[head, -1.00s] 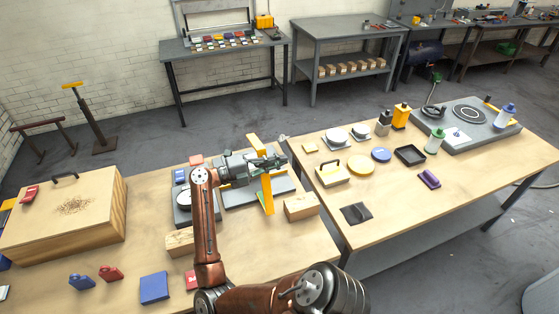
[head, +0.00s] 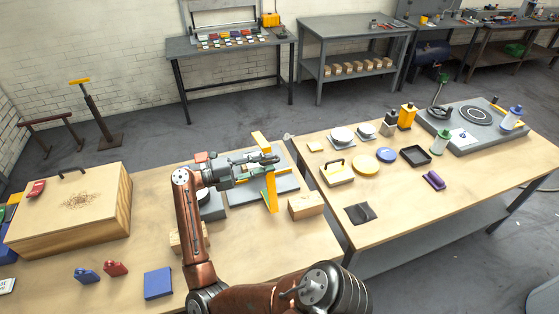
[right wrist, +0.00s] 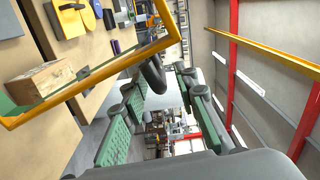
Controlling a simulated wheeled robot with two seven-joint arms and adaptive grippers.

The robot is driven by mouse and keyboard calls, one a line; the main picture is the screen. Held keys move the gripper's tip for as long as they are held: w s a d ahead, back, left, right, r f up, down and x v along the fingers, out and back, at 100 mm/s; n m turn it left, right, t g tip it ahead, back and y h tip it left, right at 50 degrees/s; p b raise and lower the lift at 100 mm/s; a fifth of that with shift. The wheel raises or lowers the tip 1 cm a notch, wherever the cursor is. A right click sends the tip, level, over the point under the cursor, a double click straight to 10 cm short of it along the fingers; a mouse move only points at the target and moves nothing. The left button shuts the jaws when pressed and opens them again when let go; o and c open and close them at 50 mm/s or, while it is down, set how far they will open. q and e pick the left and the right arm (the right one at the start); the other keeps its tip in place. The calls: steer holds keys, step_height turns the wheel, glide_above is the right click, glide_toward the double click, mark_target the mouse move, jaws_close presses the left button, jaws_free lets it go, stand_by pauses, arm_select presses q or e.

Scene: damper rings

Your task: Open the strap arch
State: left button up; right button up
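The strap arch (head: 270,192) is a yellow frame with a green lining, standing up over a grey base plate (head: 240,192) on the left table. In the right wrist view its yellow bar (right wrist: 95,78) crosses the upper left, with a dark rounded piece (right wrist: 152,75) near its corner. My right gripper (head: 268,160) is at the arch, at about mid-height, and hides part of it. In the wrist view its green-padded fingers (right wrist: 162,108) are spread apart, with nothing visible gripped between them. Whether a finger touches the arch I cannot tell. My left gripper is not in view.
A wooden block (head: 306,206) lies right of the arch. A large wooden box (head: 115,225) stands at the left. Blue and red small parts and a blue block (head: 158,283) lie in front. The right table (head: 400,205) holds several dishes, bottles and a tray.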

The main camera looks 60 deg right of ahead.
steer(key=v, duration=0.5)
steer(key=shift+w+a, duration=0.15)
steer(key=shift+a, duration=0.05)
stand_by(0.4)
